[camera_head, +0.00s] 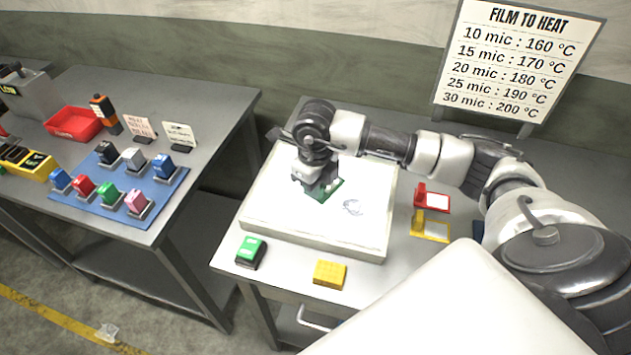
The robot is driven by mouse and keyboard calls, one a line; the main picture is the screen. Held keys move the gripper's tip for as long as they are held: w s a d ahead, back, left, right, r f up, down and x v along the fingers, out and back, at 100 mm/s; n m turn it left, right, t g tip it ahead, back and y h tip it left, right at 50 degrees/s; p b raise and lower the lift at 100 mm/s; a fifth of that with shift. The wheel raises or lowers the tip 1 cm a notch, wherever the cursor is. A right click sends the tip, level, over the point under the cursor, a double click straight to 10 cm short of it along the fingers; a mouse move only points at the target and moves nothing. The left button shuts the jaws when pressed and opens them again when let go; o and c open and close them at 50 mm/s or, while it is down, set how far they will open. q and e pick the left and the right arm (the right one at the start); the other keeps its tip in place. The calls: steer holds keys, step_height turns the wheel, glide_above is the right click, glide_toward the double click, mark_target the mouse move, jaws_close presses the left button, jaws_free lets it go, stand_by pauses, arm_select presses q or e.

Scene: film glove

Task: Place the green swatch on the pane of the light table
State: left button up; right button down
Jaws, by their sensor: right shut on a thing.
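The light table (300,232) is a wide white box with a pale top pane (372,190), standing on the right-hand grey bench. My right gripper (319,189) reaches in from the right and points down over the middle of the pane. It is shut on the green swatch (334,188), which is partly hidden by the fingers. The swatch is at or just above the pane; I cannot tell whether it touches. My left gripper is not in view.
A green-and-black block (250,251) and a yellow block (330,274) sit at the front edge. The left bench holds a blue mat (84,199) with several colored blocks and a red tray (73,124).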

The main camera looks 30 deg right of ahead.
steer(key=shift+f, duration=0.25)
steer(key=shift+f, duration=0.1)
steer(key=shift+f, duration=0.15)
steer(key=c, duration=1.1)
jaws_free()
steer(key=shift+o, duration=0.2)
